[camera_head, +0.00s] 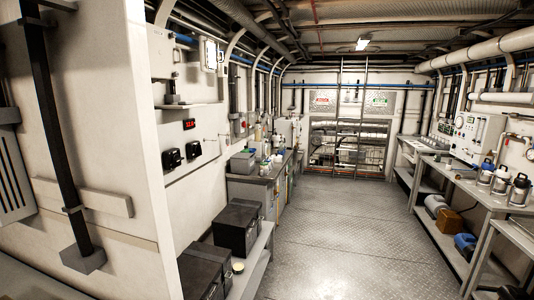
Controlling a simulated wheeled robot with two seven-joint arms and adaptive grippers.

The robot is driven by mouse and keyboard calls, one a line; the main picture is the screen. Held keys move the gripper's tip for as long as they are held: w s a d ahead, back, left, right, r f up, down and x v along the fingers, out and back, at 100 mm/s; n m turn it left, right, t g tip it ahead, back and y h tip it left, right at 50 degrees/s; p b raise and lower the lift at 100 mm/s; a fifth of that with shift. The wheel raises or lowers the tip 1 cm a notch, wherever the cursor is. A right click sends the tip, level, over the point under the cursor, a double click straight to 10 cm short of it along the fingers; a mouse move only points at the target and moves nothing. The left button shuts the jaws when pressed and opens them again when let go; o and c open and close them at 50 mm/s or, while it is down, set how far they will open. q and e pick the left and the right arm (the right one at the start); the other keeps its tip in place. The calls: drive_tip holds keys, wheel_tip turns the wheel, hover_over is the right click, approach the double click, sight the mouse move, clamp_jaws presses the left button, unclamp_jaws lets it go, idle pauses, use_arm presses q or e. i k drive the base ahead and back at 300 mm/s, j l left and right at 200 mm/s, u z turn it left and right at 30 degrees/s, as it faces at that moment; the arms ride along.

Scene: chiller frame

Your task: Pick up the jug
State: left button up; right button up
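I cannot tell which thing is the jug. A blue jug-like container (465,243) is on the lower shelf at the right, and a pale one with blue (435,202) stands farther back on that shelf. On the bench above are several silver vessels with dark tops, the nearest a silver vessel (518,192). A small blue item (488,163) is behind them. Neither of my grippers is in view, so nothing is seen in their hold.
A right-hand bench (470,190) runs along the wall, with a brown box (450,220) on its lower shelf. Black cases (237,226) sit on a low shelf at left. A white wall panel (90,130) fills the near left. The metal floor (335,240) between is clear.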

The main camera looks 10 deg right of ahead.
sight(267, 146)
drive_tip(key=z, duration=0.55)
drive_tip(key=i+l+z, duration=0.1)
drive_tip(key=i+l, duration=0.2)
drive_tip(key=i+l+z, duration=0.15)
drive_tip(key=i, duration=0.3)
drive_tip(key=i+l+z, duration=0.1)
drive_tip(key=i+l, duration=0.2)
drive_tip(key=i, duration=2.4)
drive_tip(key=l+z, duration=0.05)
drive_tip(key=l, duration=0.1)
